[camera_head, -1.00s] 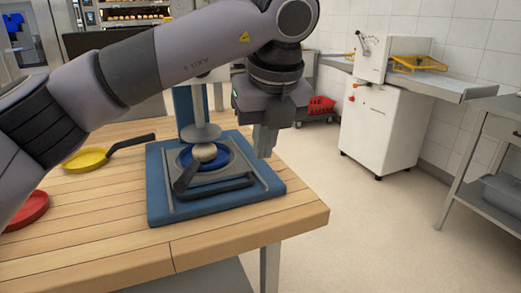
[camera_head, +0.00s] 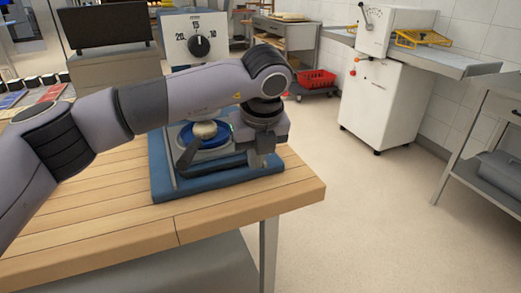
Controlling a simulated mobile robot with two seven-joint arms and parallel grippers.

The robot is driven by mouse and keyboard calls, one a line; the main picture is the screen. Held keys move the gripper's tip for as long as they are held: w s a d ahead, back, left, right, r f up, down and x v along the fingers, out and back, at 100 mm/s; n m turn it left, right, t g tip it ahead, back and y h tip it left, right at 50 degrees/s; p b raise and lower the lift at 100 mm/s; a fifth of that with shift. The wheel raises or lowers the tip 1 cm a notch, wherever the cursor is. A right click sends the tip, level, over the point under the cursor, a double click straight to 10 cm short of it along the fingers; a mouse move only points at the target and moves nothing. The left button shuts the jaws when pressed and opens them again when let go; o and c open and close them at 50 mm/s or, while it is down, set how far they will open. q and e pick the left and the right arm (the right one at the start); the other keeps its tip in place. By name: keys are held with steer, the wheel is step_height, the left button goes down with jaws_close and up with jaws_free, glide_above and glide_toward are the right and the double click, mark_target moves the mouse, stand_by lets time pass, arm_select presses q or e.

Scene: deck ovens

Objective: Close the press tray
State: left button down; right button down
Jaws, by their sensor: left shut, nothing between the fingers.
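The press has a blue base (camera_head: 165,180) on the wooden table and a white head with a numbered dial (camera_head: 199,46). Its dark grey tray (camera_head: 222,164) lies low on the base. A blue pan (camera_head: 211,143) with a dark handle (camera_head: 188,153) and a pale ball (camera_head: 204,130) are on the tray. My left gripper (camera_head: 262,158) is shut and empty, pointing down at the tray's right side. I cannot tell whether it touches the tray. My left forearm hides the middle of the press. My right gripper is not in view.
The wooden table (camera_head: 120,215) has bare boards in front of the press. Its right edge is close to the base. Open floor (camera_head: 370,220) lies to the right, with a white machine (camera_head: 385,105) and a red crate (camera_head: 317,79) behind. A metal table (camera_head: 490,170) stands far right.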

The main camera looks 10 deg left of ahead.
arm_select(q)
steer(key=shift+w+a+f, duration=0.15)
steer(key=shift+w+a, duration=0.15)
steer(key=shift+w, duration=0.25)
steer(key=shift+w, duration=0.1)
steer(key=shift+w+a, duration=0.7)
steer(key=shift+w, duration=0.3)
steer(key=shift+s, duration=0.1)
